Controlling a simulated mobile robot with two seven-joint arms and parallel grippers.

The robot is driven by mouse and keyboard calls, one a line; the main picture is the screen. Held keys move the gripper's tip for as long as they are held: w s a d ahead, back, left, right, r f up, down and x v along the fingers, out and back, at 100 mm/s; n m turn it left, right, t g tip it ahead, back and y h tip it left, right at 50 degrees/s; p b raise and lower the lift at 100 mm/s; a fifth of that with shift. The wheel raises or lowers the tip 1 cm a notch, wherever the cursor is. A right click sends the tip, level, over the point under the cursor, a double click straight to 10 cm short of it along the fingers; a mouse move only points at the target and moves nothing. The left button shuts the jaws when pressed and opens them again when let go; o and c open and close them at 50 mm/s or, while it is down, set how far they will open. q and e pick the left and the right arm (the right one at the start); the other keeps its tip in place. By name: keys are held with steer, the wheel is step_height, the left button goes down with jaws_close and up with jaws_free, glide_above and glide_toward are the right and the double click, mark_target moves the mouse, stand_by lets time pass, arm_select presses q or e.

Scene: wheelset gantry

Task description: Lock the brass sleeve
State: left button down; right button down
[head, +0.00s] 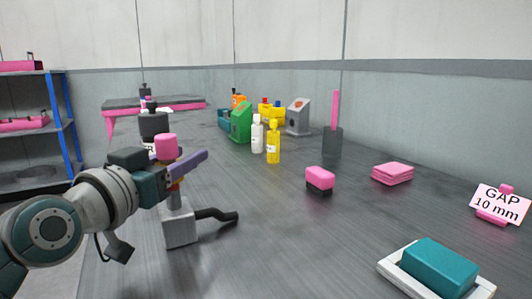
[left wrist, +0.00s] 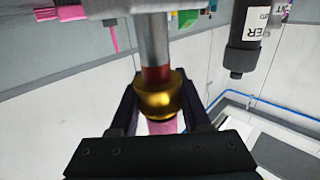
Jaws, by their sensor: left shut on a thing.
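The brass sleeve (left wrist: 161,97) shows in the left wrist view as a gold collar around a grey post (left wrist: 154,40). A red band (left wrist: 157,74) lies on the post beside the sleeve. My left gripper (left wrist: 158,106) has its dark fingers on both sides of the sleeve and is shut on it. In the head view my left gripper (head: 190,165) reaches across the post's top, with a pink knob (head: 166,147) above it. The fingers mostly hide the sleeve there. My right gripper is out of view.
A pink-and-black block (head: 320,181), pink cloths (head: 392,174), a "GAP 10 mm" sign (head: 500,204) and a teal block (head: 440,265) in a white tray (head: 388,265) lie to the right. Bottles (head: 273,142) stand farther back. The bench between is clear.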

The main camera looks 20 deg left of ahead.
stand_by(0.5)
arm_select(q)
step_height(320, 180, down, 2)
steer(key=shift+f+b, duration=0.15)
steer(key=shift+b, duration=0.5)
steer(key=shift+c, duration=1.8)
jaws_free()
steer(key=s+p, duration=0.1)
steer(key=s, duration=0.9)
steer(key=shift+d+p, duration=0.2)
steer(key=shift+p, duration=0.15)
